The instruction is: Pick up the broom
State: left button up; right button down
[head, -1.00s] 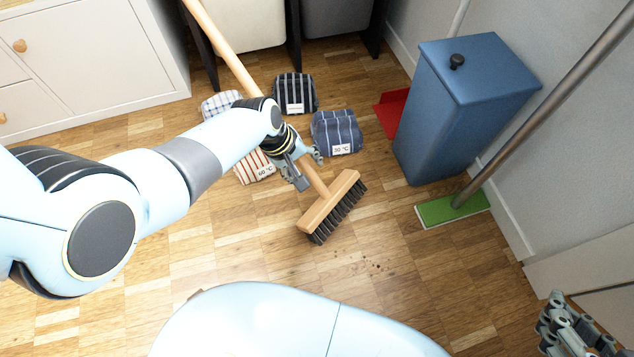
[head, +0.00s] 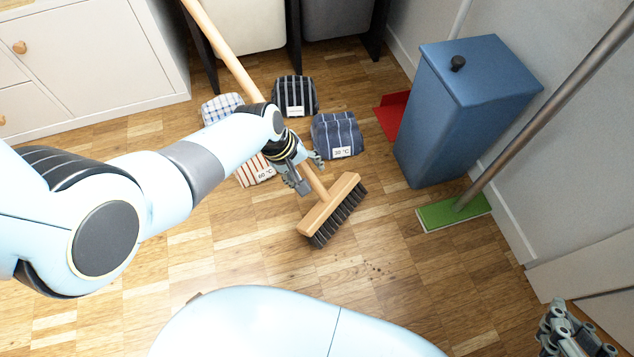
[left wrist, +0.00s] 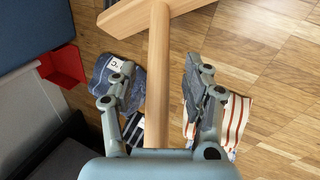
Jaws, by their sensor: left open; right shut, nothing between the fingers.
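The broom has a long pale wooden handle (head: 222,47) that leans from the upper left down to a wooden head with dark bristles (head: 331,206) on the floor. My left gripper (head: 306,176) is at the lower part of the handle, just above the broom head. In the left wrist view the handle (left wrist: 158,80) runs between the two spread fingers of my left gripper (left wrist: 155,85), with a gap on each side. My arm hides part of the handle in the head view. My right gripper (head: 572,335) is shut and empty at the lower right corner.
Folded cloth bundles (head: 337,134) lie around the handle. A blue bin (head: 460,115), a red dustpan (head: 392,113) and a green mop (head: 455,210) stand at the right wall. A white cabinet (head: 95,60) is at upper left. Dark crumbs (head: 372,267) lie on open floor.

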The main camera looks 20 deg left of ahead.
pick_arm(q)
grip_shut()
dwell(0.3)
jog(key=shift+r, duration=0.1)
